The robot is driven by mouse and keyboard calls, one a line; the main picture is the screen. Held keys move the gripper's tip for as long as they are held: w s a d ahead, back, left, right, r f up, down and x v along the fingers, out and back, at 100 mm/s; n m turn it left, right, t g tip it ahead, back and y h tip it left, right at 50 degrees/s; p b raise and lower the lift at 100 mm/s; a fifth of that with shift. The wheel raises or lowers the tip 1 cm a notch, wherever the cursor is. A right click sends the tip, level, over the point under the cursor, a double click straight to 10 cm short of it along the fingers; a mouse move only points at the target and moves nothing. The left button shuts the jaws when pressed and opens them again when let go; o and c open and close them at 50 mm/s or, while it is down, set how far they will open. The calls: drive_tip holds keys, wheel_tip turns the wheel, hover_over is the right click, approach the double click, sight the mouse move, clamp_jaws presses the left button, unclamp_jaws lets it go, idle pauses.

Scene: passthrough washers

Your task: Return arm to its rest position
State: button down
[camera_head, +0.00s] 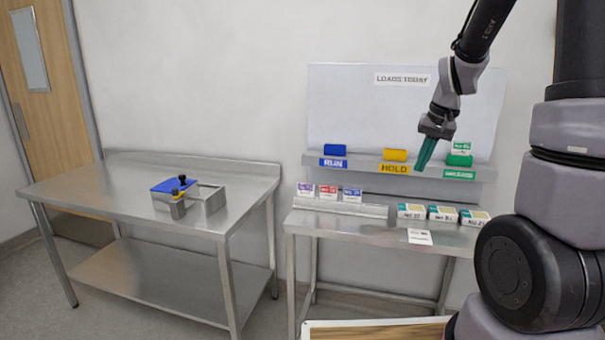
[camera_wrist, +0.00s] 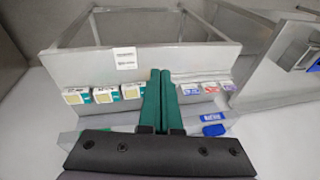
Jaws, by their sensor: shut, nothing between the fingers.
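My gripper (camera_head: 424,156) hangs in front of the wall board at the right, with its green fingers pointing down. In the wrist view my gripper (camera_wrist: 161,75) shows its two green fingers side by side, shut with nothing between them. The fingers are above the back of the right steel table (camera_head: 375,228) and in front of the shelf (camera_head: 350,163). My arm comes down from the upper right. Nothing hangs from the fingers.
The shelf holds blue (camera_head: 335,150), yellow (camera_head: 395,155) and green (camera_head: 459,160) blocks. The left table (camera_head: 110,193) holds a blue-topped fixture (camera_head: 175,186). A gap separates the tables.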

drive_tip(key=s+a+r+t, duration=0.2)
drive_tip(key=s+a+r, duration=0.1)
drive_tip(key=s+r, duration=0.4)
drive_tip(key=s+a+r+t, duration=0.2)
drive_tip(key=s+r, duration=0.6)
drive_tip(key=s, duration=0.4)
drive_tip(key=shift+a+r, duration=0.3)
drive_tip(key=shift+a, duration=0.45)
